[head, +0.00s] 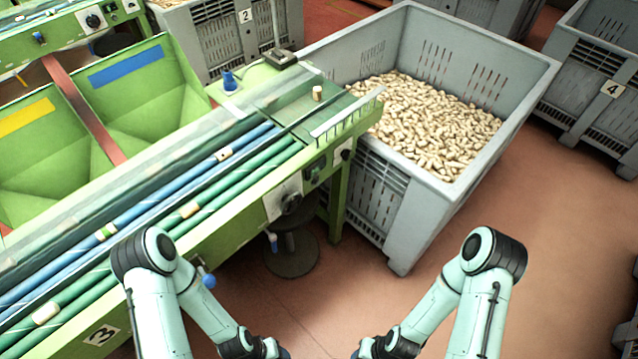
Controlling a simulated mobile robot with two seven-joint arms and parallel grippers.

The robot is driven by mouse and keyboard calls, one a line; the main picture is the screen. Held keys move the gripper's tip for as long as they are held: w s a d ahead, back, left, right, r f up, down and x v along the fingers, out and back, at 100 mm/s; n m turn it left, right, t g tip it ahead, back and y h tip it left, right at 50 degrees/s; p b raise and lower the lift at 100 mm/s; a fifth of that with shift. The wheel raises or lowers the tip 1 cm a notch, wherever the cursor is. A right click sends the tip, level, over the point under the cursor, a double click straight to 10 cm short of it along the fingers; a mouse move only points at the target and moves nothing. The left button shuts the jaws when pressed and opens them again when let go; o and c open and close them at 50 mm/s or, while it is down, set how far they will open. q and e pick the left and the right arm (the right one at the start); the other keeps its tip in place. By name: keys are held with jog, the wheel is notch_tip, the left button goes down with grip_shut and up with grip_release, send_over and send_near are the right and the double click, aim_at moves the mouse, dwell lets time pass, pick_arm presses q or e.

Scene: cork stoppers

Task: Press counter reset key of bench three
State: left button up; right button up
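Bench three (222,245) is the green sorting bench running from lower left to the centre, with a "3" plate (101,335) at its front lower left. A dark box-like device (281,58) sits on its far end. A grey plate with a black knob (290,200) and smaller controls (314,172) are on its front side near the right end. I cannot tell which of these carries the counter reset key. My two arms reach down to the bottom edge, in front of the bench and apart from its controls. Both grippers are below the picture.
A large grey crate (390,215) full of corks (440,125) stands close against the bench's right end. A dark round stool or pedestal (292,255) stands under the controls. Another crate marked 4 (590,115) is at right. Open red floor (500,210) lies at right.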

pick_arm(q)
grip_shut()
dwell(1.5)
